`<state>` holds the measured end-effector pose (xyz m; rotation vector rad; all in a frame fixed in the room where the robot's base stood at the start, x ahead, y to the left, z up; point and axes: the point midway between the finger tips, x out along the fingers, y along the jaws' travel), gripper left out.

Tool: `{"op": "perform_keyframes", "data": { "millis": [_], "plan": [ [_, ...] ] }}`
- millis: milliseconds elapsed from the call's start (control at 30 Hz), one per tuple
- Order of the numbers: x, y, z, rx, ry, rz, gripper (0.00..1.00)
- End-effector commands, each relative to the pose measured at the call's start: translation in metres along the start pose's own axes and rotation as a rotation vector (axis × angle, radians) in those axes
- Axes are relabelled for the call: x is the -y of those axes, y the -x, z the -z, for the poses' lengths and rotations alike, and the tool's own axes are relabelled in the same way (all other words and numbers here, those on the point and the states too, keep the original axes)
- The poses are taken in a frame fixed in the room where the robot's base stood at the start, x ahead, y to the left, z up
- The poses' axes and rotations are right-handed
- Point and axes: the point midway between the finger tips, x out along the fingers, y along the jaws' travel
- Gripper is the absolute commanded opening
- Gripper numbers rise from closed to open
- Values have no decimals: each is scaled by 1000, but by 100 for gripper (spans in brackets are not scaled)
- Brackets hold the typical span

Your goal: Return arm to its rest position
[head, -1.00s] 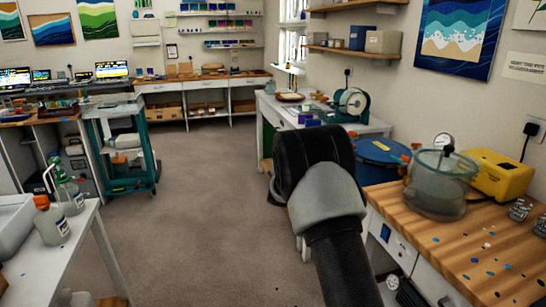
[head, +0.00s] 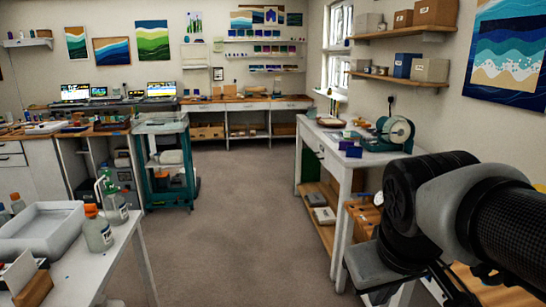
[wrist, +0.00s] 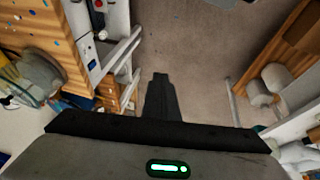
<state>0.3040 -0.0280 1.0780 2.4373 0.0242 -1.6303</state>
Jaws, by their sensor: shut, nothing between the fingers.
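My arm (head: 470,210) fills the lower right of the head view, black and grey, folded in front of the workbench side. The gripper itself does not show in the head view. In the wrist view my gripper (wrist: 161,82) is a narrow dark shape over the grey floor. Its fingers are together and hold nothing.
A white table with bottles (head: 97,233) and a white tray (head: 42,226) stands at lower left. A white bench (head: 342,205) carries a round teal machine (head: 397,132). A teal cart (head: 166,165) stands further back. The middle floor (head: 225,230) is clear. The wrist view shows a clear vessel (wrist: 32,75).

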Motion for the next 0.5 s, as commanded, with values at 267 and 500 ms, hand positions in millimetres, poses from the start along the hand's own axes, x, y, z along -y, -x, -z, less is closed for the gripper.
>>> {"op": "perform_keyframes", "data": {
  "millis": [267,500],
  "plan": [
    [30,31,-20,-105,-197,97,0],
    [20,80,0,-100,-191,95,0]
  ]
}}
